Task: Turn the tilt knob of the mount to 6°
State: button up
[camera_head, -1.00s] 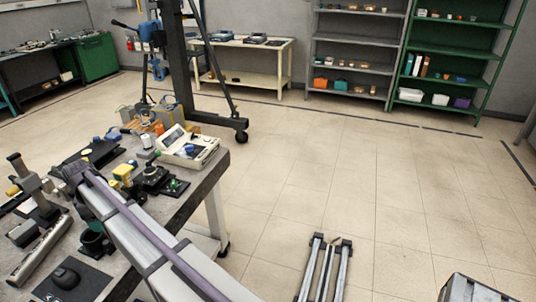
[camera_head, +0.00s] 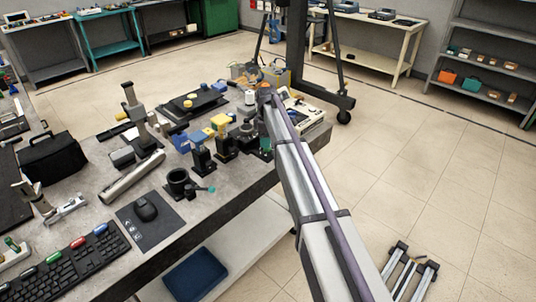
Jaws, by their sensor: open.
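Several small black mounts stand on the grey bench (camera_head: 232,190) in the head view. One is a black mount with a blue block (camera_head: 201,158) on its left, another a black mount with a yellow top (camera_head: 224,140). In front of them is a black ring-shaped holder (camera_head: 180,184) with a teal-tipped rod (camera_head: 208,190). I cannot tell which is the mount with the tilt knob, and no angle scale is readable. My arm reaches from the lower right to the bench's right edge. My gripper is not visible; the arm's far end hides that spot.
A white instrument (camera_head: 305,117) stands right of my arm's end. A black bag (camera_head: 52,158) lies at left. The floor right of the bench is mostly open.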

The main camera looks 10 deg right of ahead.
notch_tip(320, 180, down, 3)
jog(key=shift+f+b, duration=0.1)
jog(key=shift+b, duration=0.65)
jog(key=c, duration=0.9)
